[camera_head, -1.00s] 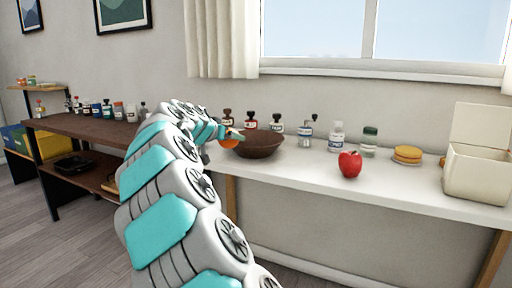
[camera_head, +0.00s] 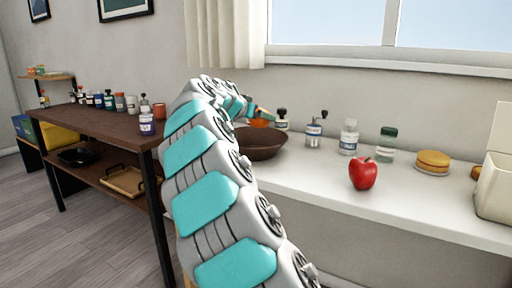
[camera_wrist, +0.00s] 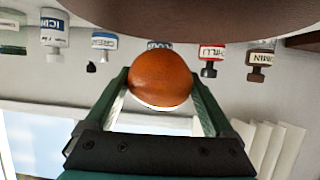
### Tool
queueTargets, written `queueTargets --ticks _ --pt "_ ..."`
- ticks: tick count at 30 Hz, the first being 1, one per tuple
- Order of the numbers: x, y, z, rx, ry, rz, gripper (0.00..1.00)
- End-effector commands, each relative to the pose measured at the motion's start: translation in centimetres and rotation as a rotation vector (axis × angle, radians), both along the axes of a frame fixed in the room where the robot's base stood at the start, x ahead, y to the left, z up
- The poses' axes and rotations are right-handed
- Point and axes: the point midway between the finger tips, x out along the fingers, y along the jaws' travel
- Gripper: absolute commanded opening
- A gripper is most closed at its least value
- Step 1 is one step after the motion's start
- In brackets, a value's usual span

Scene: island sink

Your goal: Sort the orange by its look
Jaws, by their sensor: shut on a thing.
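My gripper (camera_wrist: 160,95) is shut on the orange (camera_wrist: 160,77), with one green finger on each side of it. The wrist view is upside down. The orange is round with a plain orange skin on the side I see. In the head view the orange (camera_head: 260,122) shows partly behind my gripper (camera_head: 259,114), at the far rim of the dark brown bowl (camera_head: 262,146). The bowl's underside or wall (camera_wrist: 190,15) fills the top of the wrist view. I cannot tell if the orange is over the bowl or behind it. The bowl's inside is mostly hidden.
A red apple (camera_head: 363,173) stands on the white counter (camera_head: 320,182), right of the bowl. Bottles, including a pump bottle (camera_head: 315,130), line the wall. A yellow-brown round stack (camera_head: 432,161) and a cream box (camera_head: 495,188) are at right. A brown table (camera_head: 90,128) is left.

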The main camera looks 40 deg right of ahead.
Motion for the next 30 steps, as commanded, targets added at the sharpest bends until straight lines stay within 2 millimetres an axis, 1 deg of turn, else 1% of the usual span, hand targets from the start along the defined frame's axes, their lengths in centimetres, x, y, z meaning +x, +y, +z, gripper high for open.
queueTargets --ticks 3,12,16,23,24,26,30 --pt "-0.2 -0.1 -1.3 0.0 0.003 -0.003 0.21" --pt "-0.1 0.0 -4.4 -0.002 0.002 0.0 0.21" --pt "-0.1 0.0 -4.9 0.0 0.001 -0.002 0.21" --pt "0.0 0.0 -4.9 0.0 0.0 -0.001 0.21" --pt "0.0 0.0 -4.9 0.0 0.0 0.0 0.92" --pt "0.0 0.0 -4.9 0.0 0.0 0.0 0.99" --pt "0.0 0.0 -4.9 0.0 0.0 0.0 1.0"
